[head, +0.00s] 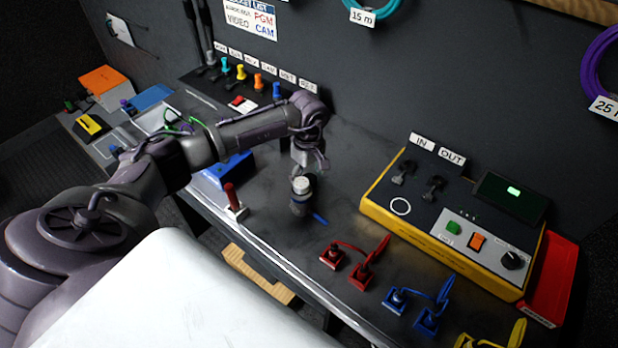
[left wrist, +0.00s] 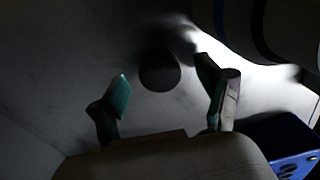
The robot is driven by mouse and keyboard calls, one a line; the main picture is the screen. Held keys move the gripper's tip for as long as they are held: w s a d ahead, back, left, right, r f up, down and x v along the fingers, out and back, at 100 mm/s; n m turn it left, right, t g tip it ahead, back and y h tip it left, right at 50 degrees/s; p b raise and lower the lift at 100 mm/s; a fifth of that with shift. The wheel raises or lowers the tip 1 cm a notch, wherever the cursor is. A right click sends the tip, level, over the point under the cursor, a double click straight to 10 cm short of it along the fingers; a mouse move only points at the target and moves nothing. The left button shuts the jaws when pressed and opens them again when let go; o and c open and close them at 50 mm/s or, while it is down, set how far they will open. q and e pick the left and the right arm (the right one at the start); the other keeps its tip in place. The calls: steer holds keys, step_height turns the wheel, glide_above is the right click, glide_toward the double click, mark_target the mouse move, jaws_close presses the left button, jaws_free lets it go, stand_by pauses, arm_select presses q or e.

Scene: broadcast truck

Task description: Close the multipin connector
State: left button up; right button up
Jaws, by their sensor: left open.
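My left gripper (head: 309,166) reaches over the bench from the left, pointing down; its fingers are apart and hold nothing. In the left wrist view a dark round shape (left wrist: 160,70) lies ahead of the two spread fingertips (left wrist: 170,85). I cannot tell for sure which thing is the multipin connector. A white block with an upright red lever (head: 232,198) stands left of the cylinder. My right gripper is out of view.
Red plugs with a cable (head: 347,262) and blue plugs (head: 420,303) lie near the front edge. A yellow-edged console (head: 450,225) and a red tray (head: 552,280) stand at the right. A blue box (head: 228,170) sits behind the lever.

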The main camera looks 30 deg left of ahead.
mark_target(309, 178)
arm_select(q)
steer(key=c, duration=0.8)
steer(key=shift+o, duration=0.2)
step_height(309, 178, up, 10)
steer(key=b, duration=0.1)
steer(key=shift+b, duration=0.4)
